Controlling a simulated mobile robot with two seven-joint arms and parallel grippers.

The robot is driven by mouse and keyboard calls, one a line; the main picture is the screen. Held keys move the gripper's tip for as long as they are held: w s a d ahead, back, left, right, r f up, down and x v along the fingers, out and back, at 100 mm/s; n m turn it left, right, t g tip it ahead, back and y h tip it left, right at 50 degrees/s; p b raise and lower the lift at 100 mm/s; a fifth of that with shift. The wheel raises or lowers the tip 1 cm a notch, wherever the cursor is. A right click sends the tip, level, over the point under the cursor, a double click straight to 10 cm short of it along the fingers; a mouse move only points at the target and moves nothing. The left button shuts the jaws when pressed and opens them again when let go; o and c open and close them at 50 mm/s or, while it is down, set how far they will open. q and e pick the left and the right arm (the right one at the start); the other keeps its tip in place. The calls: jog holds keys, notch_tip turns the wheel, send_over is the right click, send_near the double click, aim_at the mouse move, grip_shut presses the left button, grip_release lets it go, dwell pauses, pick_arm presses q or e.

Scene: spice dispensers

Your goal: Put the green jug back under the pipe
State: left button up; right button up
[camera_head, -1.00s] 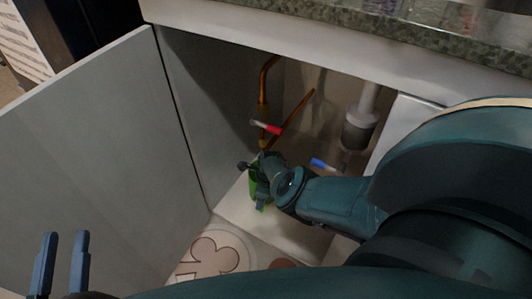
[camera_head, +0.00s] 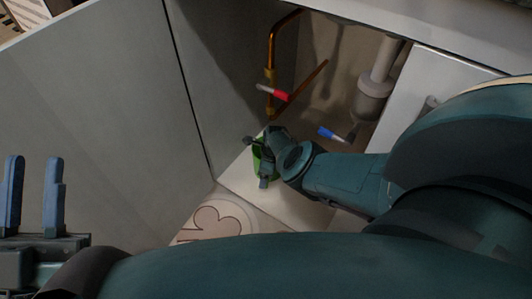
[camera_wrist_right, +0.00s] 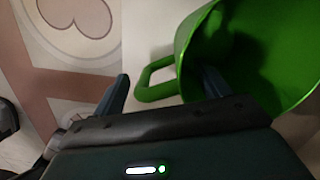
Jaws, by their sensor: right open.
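The green jug (camera_head: 257,160) stands on the floor of the open under-sink cabinet, partly hidden by my right gripper (camera_head: 264,168). In the right wrist view the jug (camera_wrist_right: 285,50) shows its open mouth and its loop handle (camera_wrist_right: 155,82). My right gripper (camera_wrist_right: 165,88) is open, with the handle between its fingers; one fingertip overlaps the jug's mouth, and I cannot tell whether it touches. The grey drain pipe (camera_head: 376,85) hangs at the back, right of the jug. My left gripper (camera_head: 33,195) is open and empty, in front of the cabinet door.
The open cabinet door (camera_head: 100,100) fills the left. A copper pipe (camera_head: 271,50) with a red-handled valve (camera_head: 273,93) runs behind the jug. A blue valve handle (camera_head: 330,133) is to its right. A patterned mat (camera_head: 212,222) lies in front.

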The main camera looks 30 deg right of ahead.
pick_arm(q)
jog(key=shift+f, duration=0.1)
pick_arm(e)
jog(key=shift+f, duration=0.15)
jog(key=shift+r, duration=0.2)
pick_arm(q)
jog(key=f+n+y+p, duration=0.1)
jog(key=p, duration=0.1)
jog(key=f+n+g+y+p, duration=0.1)
jog(key=f+y+p, duration=0.1)
jog(key=s+f+n+g+y+p, duration=0.1)
jog(key=p, duration=0.2)
jog(key=shift+s+f, duration=0.1)
jog(key=shift+f, duration=0.2)
pick_arm(e)
notch_tip(320, 180, up, 7)
jog(key=s, duration=0.1)
jog(key=shift+s+d, duration=0.15)
jog(key=shift+d, duration=0.2)
